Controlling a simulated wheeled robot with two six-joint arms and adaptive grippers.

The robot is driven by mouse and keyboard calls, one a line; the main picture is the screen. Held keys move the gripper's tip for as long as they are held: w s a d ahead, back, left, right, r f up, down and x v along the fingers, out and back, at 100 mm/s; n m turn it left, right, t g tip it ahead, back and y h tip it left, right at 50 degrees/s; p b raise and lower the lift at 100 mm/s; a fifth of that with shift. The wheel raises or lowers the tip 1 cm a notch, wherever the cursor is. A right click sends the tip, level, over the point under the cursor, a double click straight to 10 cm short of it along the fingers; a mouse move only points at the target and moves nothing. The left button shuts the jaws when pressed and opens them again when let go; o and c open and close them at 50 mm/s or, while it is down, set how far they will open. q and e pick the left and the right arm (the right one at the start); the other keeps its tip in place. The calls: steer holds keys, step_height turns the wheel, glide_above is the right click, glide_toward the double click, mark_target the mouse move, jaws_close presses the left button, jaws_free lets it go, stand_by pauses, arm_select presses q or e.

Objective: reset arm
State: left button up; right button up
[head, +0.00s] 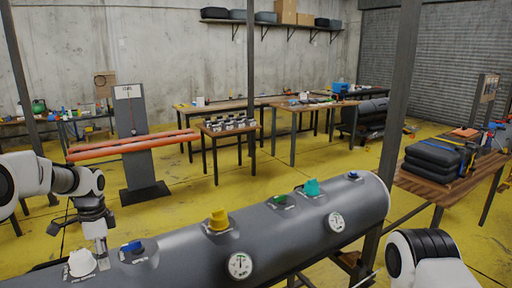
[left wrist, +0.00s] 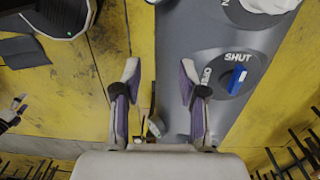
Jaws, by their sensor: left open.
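My left gripper (head: 102,255) is at the near left end of the grey tube in the head view, beside a white valve cap (head: 82,263) and a blue valve handle (head: 131,246). In the left wrist view the gripper (left wrist: 160,78) is open, with nothing between its purple-lined fingers. The blue handle (left wrist: 237,78), by the word SHUT, is to the right of the fingers there. The white cap (left wrist: 272,5) is at the top edge. Part of my right arm (head: 425,262) shows at bottom right in the head view; its gripper is out of view.
The grey tube (head: 290,238) also bears a yellow valve (head: 218,220), a teal valve (head: 311,187) and round gauges. A table with stacked black folded items (head: 435,160) stands at right. Orange tubes (head: 135,145) and worktables stand behind, with open yellow floor between.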

arm_select(q)
steer(key=s+d+f+g+b, duration=0.1)
steer(key=s+d+f+g, duration=0.3)
steer(key=s+f, duration=0.7)
steer(key=s+d+f+g+b, duration=0.15)
steer(key=s+d+f, duration=0.5)
steer(key=f, duration=0.85)
steer(key=s+d+f+n+t, duration=0.1)
steer(key=s+f+n, duration=0.15)
steer(key=s, duration=0.55)
steer(key=s+d+f+n+t+b, duration=0.1)
steer(key=s+d+f+n+t, duration=0.1)
steer(key=s+n, duration=0.35)
steer(key=s+d+f+n+t, duration=0.1)
steer(key=s+f+n, duration=0.1)
steer(key=s, duration=0.7)
steer(key=w+n+t, duration=0.2)
steer(key=w, duration=0.2)
arm_select(e)
steer(key=f, duration=0.2)
steer(key=w+f, duration=0.1)
steer(key=f, duration=0.1)
arm_select(q)
steer(key=shift+s, duration=0.1)
arm_select(e)
steer(key=shift+s, duration=0.1)
